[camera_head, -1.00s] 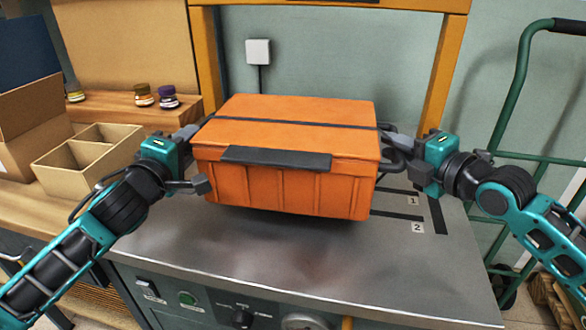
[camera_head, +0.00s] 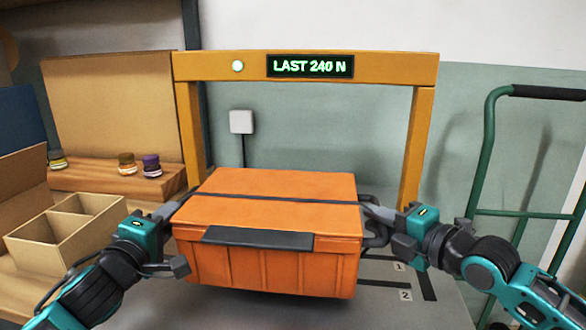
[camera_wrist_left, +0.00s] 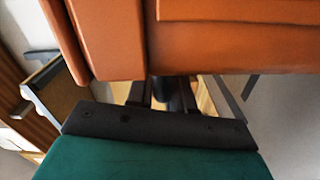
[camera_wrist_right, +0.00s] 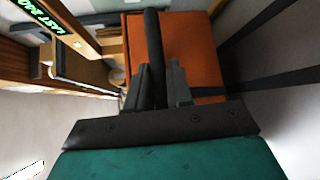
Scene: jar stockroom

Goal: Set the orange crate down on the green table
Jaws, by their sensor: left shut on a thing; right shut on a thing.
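The orange crate (camera_head: 270,265) has a lid with a dark strap and a dark front latch. It is level between my two grippers, over a grey metal worktop (camera_head: 440,307). Whether its base touches the worktop is hard to tell. My left gripper (camera_head: 170,209) is shut on the crate's left side handle, with its fingers partly hidden under the crate in the left wrist view (camera_wrist_left: 170,92). My right gripper (camera_head: 382,214) is shut on the right side handle, a dark bar (camera_wrist_right: 154,60) between its fingers in the right wrist view. No green table is in view.
A yellow frame (camera_head: 300,60) with a display reading "LAST 240 N" (camera_head: 310,66) stands behind the crate. At left are a divided cardboard box (camera_head: 60,240) and small jars (camera_head: 127,164) on a wooden shelf. A green hand truck (camera_head: 485,165) stands at right.

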